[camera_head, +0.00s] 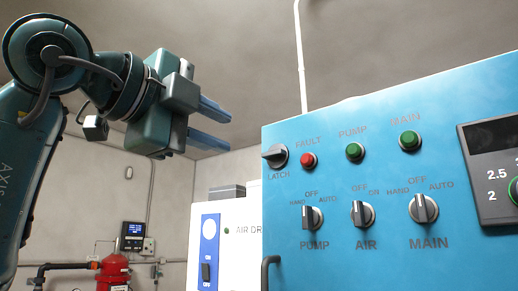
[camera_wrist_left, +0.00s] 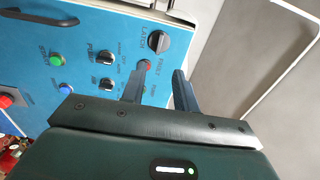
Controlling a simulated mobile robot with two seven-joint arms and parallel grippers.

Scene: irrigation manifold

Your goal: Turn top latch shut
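The top latch is a dark round knob (camera_head: 274,156) at the upper left corner of the blue panel, with LATCH printed below it. Its pale-edged grip bar lies roughly level, pointing left in the head view. The latch knob also shows in the left wrist view (camera_wrist_left: 158,42), just beyond the fingertips. My left gripper (camera_head: 228,130) is up and left of the latch, apart from it, with its two blue fingers spread and nothing between them. It also shows in the left wrist view (camera_wrist_left: 162,68).
The blue panel (camera_head: 330,265) carries a red fault button (camera_head: 308,160), green buttons and several selector knobs close to the latch. A dark handle (camera_head: 268,272) sticks out at its lower left edge. A white cabinet (camera_head: 237,255) stands behind. Space around the left gripper looks clear.

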